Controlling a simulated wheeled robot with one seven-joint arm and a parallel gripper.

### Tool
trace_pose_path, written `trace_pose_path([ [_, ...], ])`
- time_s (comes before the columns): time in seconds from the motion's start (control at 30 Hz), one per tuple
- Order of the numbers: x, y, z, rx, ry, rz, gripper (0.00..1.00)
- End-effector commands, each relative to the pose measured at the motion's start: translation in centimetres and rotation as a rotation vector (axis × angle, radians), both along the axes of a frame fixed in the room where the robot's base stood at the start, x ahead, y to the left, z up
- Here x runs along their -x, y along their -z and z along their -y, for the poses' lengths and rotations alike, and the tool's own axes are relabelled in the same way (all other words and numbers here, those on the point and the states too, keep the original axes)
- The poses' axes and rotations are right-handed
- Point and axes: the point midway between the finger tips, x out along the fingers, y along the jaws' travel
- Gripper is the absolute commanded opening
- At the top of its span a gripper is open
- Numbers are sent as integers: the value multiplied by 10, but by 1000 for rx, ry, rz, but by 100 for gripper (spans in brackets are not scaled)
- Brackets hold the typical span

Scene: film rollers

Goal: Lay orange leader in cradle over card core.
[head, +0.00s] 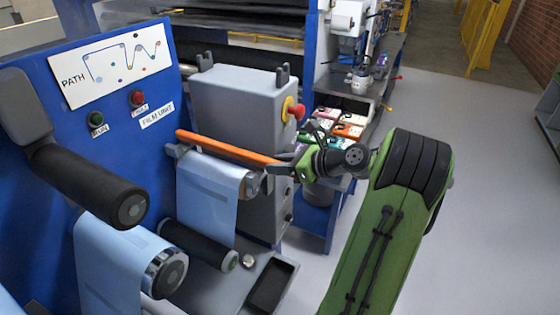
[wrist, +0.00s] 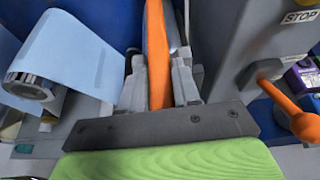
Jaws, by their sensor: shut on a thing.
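The orange leader (head: 230,148) is a long orange bar. My gripper (head: 289,164) is shut on its right end in the head view. The bar runs left from the gripper, just above a blue film roll (head: 208,174). I cannot tell whether it touches anything below. In the wrist view the leader (wrist: 156,50) runs straight ahead between both fingers.
A grey box (head: 240,105) with dark forked holders on top and a red stop knob (head: 299,112) stands behind the leader. A lower film roll (head: 110,245) and black rollers (head: 90,186) are at left. Open floor (head: 480,190) lies at right.

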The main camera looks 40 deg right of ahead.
Motion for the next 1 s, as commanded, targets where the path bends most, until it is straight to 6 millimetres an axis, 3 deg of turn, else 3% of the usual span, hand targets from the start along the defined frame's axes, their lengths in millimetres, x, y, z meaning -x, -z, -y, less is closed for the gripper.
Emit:
trace_pose_path([
  [1.0, 0, 22, -1, -1, -1, 1, 0],
])
